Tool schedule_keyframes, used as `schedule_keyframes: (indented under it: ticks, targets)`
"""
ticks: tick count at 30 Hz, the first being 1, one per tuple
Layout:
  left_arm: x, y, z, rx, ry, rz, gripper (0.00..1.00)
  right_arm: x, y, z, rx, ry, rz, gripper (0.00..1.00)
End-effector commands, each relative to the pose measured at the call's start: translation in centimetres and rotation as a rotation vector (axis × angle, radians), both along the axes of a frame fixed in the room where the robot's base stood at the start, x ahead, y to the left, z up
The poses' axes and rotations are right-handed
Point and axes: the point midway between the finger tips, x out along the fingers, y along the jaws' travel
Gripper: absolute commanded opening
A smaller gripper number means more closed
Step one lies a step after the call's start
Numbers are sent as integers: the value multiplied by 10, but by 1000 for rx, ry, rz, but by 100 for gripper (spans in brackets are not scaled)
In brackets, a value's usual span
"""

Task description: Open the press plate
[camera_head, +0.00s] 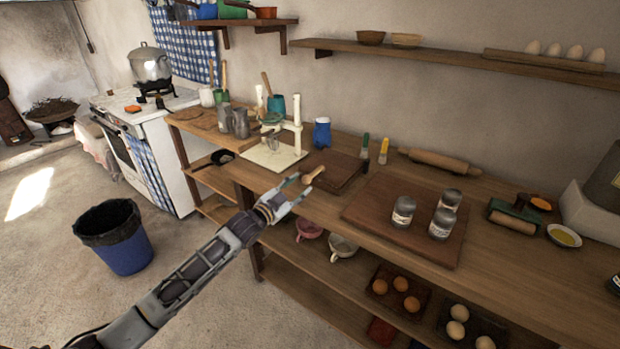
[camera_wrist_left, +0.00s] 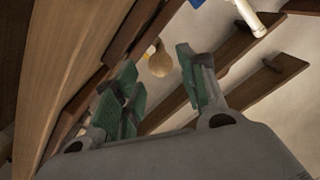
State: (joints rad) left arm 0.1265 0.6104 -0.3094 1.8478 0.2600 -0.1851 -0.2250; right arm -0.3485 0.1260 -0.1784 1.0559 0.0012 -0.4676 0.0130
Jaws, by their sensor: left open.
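A flat, dark wooden press (camera_head: 343,168) lies on the wooden counter, its plate appearing to lie flat. A pale wooden handle (camera_head: 323,186) shows at its left front side. My left gripper (camera_head: 299,187) is open and empty, just left of the handle near the counter's front edge. In the left wrist view my left gripper (camera_wrist_left: 160,92) has its green-padded fingers spread. A rounded tan handle end (camera_wrist_left: 160,63) shows beyond and between them, apart from the pads. My right gripper is out of view.
A board (camera_head: 365,220) with several jars (camera_head: 402,211) stands right of the press. Behind it are brushes (camera_head: 384,150) and a blue jug (camera_head: 322,132). A white-posted stand (camera_head: 297,125) is to the left. Cups (camera_head: 342,246) sit on the lower shelf. The floor left is mostly clear beside a bin (camera_head: 124,252).

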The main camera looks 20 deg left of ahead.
Motion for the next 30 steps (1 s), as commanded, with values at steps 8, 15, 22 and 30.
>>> schedule_keyframes:
  ticks: [8, 15, 22, 30]
  targets:
    - [19, -7, 1, -1, 0, -1, 42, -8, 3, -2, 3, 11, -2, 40]
    - [35, -13, 1, 0, -1, 0, 42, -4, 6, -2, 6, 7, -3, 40]
    - [50, -18, 1, 0, -1, 0, 42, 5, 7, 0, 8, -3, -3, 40]
    - [64, -23, 1, -1, 0, -1, 42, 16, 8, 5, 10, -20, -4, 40]
